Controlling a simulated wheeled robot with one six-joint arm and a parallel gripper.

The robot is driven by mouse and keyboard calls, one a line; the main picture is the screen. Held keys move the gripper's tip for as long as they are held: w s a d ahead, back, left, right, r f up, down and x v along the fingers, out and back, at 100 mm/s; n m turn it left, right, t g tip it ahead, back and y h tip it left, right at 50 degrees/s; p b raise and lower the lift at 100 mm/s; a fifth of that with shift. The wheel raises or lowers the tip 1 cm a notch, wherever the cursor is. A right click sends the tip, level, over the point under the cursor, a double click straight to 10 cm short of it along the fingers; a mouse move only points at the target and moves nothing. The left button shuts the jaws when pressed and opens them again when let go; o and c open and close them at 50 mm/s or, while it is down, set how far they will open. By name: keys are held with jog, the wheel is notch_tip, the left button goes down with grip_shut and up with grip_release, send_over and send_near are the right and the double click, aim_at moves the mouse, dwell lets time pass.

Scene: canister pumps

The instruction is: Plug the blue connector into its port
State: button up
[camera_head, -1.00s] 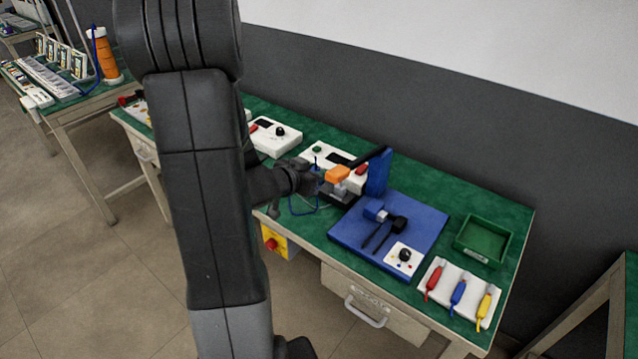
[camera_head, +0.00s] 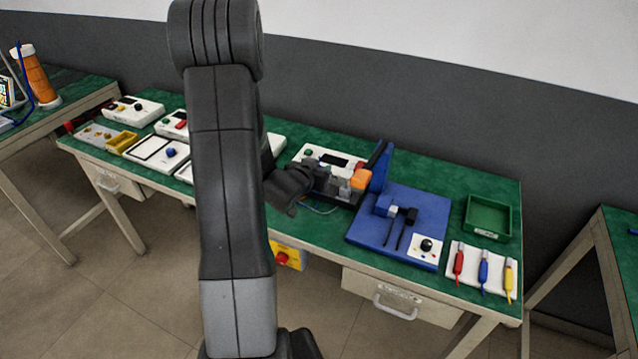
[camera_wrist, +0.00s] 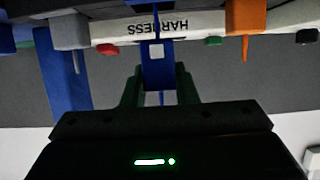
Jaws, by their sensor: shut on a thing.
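In the wrist view my gripper (camera_wrist: 159,92) is shut on the blue connector (camera_wrist: 158,68), between two green fingers. The connector points at the white box marked HARNESS (camera_wrist: 225,22), which appears upside down. Its tip overlaps the box's edge in the picture; I cannot tell whether it touches or is in a port. In the head view the gripper (camera_head: 318,178) is small and partly hidden by my wrist, in front of the white box (camera_head: 322,156) with green and red buttons. I cannot make out the connector there. A thin blue cable (camera_head: 322,211) hangs below the gripper.
Just right of the gripper are an orange block (camera_head: 360,179) and a blue upright (camera_head: 380,168). Further right lie a blue base plate (camera_head: 430,205), a green tray (camera_head: 489,232) and a white holder with red, blue and yellow handles (camera_head: 470,285). My arm hides part of the bench.

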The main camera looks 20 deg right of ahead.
jog(key=shift+f, duration=2.15)
jog(key=shift+f, duration=0.1)
jog(key=shift+f+b, duration=0.15)
jog(key=shift+b, duration=0.3)
jog(key=o, duration=0.9)
jog(key=shift+o, duration=0.2)
jog(key=shift+r+p, duration=0.3)
jog(key=v, duration=1.2)
jog(key=shift+b, duration=0.35)
jog(key=shift+f, duration=0.1)
